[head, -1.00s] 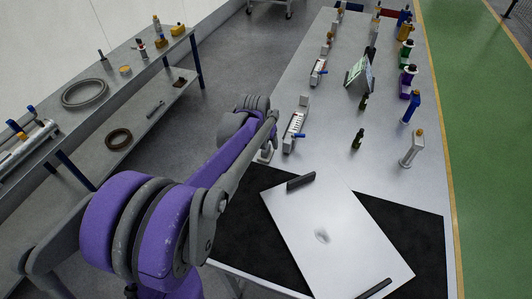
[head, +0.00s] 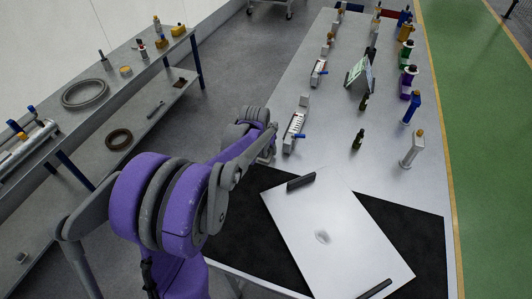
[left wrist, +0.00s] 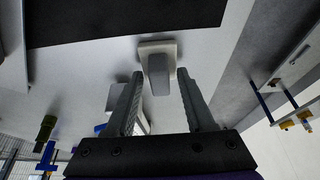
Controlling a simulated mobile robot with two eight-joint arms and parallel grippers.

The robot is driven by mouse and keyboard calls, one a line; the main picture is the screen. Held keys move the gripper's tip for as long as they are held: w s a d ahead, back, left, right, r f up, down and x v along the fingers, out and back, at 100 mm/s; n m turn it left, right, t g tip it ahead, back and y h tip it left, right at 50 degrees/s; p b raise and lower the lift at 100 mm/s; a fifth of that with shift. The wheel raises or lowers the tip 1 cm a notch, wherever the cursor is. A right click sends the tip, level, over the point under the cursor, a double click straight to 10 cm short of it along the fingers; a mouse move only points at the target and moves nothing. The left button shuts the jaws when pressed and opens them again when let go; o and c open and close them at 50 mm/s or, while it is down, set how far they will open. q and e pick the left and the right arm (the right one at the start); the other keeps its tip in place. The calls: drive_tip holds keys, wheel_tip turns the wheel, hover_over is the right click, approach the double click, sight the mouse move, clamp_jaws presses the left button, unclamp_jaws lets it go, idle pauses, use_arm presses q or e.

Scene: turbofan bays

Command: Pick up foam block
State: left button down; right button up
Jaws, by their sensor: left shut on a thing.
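The foam block (left wrist: 157,50) is a small pale piece with a grey face, in the upper middle of the left wrist view. In the head view my left gripper (head: 268,154) is at the left edge of the long table (head: 335,130), just beyond the black mat. The block is too small and covered to make out clearly there. My right gripper is in neither view.
A white-handled device with a blue lever (head: 294,132) stands close to the right of my left gripper. A silver plate (head: 335,235) lies on the black mat (head: 410,215). A grey shelf bench (head: 100,110) stands at left across the aisle.

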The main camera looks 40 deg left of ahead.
use_arm(q)
wheel_tip(320, 180, up, 10)
drive_tip(key=shift+r+p, duration=0.1)
drive_tip(key=shift+p, duration=0.25)
drive_tip(key=c, duration=0.9)
unclamp_jaws()
drive_tip(key=c, duration=0.6)
drive_tip(key=shift+o, duration=0.2)
drive_tip(key=shift+d, duration=0.1)
